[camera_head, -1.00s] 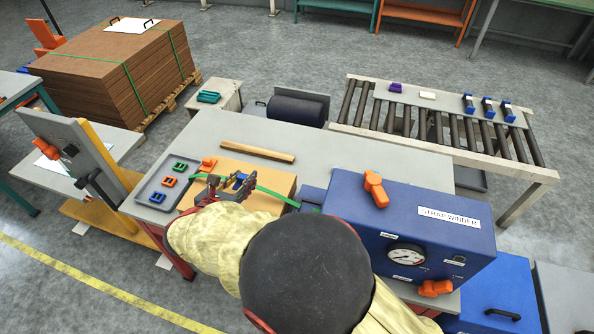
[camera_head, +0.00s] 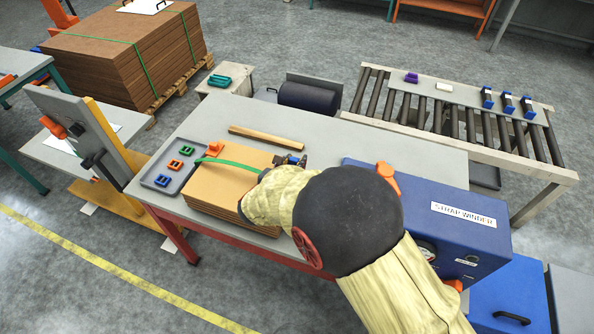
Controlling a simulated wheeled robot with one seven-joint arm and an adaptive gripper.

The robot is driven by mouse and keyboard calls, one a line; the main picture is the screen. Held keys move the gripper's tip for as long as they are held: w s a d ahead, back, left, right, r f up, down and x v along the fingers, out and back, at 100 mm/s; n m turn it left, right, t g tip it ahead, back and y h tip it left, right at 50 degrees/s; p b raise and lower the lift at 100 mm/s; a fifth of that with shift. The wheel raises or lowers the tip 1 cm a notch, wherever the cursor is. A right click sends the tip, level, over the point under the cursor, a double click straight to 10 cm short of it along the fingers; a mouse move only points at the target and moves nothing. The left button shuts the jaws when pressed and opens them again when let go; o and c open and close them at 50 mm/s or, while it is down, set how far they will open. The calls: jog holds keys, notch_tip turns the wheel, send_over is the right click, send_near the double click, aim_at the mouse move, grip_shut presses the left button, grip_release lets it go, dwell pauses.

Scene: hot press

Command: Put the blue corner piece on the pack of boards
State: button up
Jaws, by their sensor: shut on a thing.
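The pack of boards (camera_head: 216,192) is a brown stack on the grey bench. An orange corner piece (camera_head: 214,149) sits at its far left edge, and a green strap (camera_head: 240,165) runs from there across the top towards my arm. My gripper (camera_head: 291,160) is at the far right end of the pack, partly hidden behind my sleeve. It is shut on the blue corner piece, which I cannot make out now. Whether the piece touches the pack is hidden. A second blue corner piece (camera_head: 163,181) lies in the grey tray (camera_head: 152,170) at the left.
A green piece (camera_head: 186,150) and an orange piece (camera_head: 174,165) share the tray. A wooden bar (camera_head: 266,137) lies behind the pack. The blue strap winder (camera_head: 455,225) stands at the right, close to my arm. The bench's far right part (camera_head: 420,160) is clear.

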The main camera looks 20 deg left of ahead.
jog(key=shift+w+d+f, duration=0.2)
jog(key=shift+d+f, duration=0.05)
jog(key=shift+f, duration=0.15)
jog(key=shift+w+d+f+b, duration=0.15)
jog(key=shift+f+b, duration=0.35)
jog(key=shift+f, duration=1.2)
jog(key=shift+f, duration=0.2)
jog(key=o, duration=1)
jog(key=shift+c, duration=0.2)
jog(key=shift+r, duration=0.2)
jog(key=shift+s+r, duration=0.15)
jog(key=shift+s, duration=0.15)
jog(key=p+v, duration=0.1)
jog(key=v, duration=1)
jog(key=shift+s+r+p, duration=0.1)
jog(key=shift+s+p, duration=0.05)
jog(key=shift+p, duration=0.2)
